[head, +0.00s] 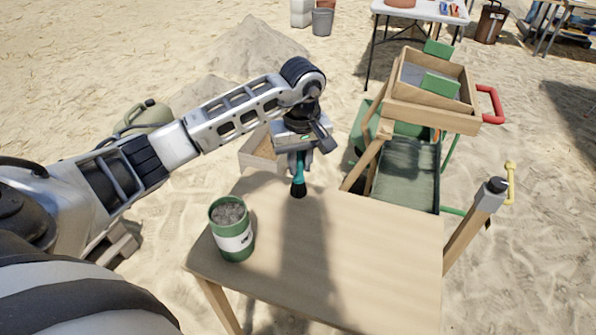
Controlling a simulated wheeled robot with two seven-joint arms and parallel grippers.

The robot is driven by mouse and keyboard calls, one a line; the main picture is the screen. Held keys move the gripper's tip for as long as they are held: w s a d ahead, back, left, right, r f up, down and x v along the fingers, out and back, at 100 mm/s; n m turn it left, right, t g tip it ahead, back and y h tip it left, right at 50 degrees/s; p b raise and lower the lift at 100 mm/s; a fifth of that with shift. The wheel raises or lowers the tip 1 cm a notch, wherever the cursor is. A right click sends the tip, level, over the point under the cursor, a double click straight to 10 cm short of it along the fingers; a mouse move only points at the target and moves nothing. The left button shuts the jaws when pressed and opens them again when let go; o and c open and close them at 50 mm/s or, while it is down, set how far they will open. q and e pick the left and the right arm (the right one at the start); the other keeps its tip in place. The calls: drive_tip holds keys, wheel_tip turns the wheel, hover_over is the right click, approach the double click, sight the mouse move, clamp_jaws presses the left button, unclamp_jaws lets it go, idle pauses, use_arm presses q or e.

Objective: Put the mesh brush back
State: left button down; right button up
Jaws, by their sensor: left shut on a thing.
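The mesh brush (298,182) has a teal handle and a dark tip that points down. My left gripper (299,157) is shut on its handle and holds it upright at the back edge of the wooden table (350,260). I cannot tell whether the tip touches the table top. The upper end of the brush is hidden by the gripper. My right gripper is not in view.
A green and white can (232,238) with grey contents stands at the table's left. A wooden sieve stand (432,115) with a red handle stands behind the table at right. A wooden box (257,150) lies behind the arm. The table's middle is clear.

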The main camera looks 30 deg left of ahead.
sight(298, 171)
use_arm(q)
drive_tip(key=f, duration=0.3)
drive_tip(key=shift+s+a+f+p, duration=0.1)
drive_tip(key=shift+s+a+p, duration=0.1)
drive_tip(key=shift+p, duration=0.2)
drive_tip(key=shift+f, duration=0.25)
drive_tip(key=c, duration=1.3)
unclamp_jaws()
drive_tip(key=shift+r, duration=0.25)
drive_tip(key=r, duration=0.4)
drive_tip(key=r+b, duration=0.1)
drive_tip(key=r, duration=0.6)
drive_tip(key=shift+s+d+r, duration=0.15)
drive_tip(key=shift+d+r, duration=0.15)
drive_tip(key=shift+r, duration=0.1)
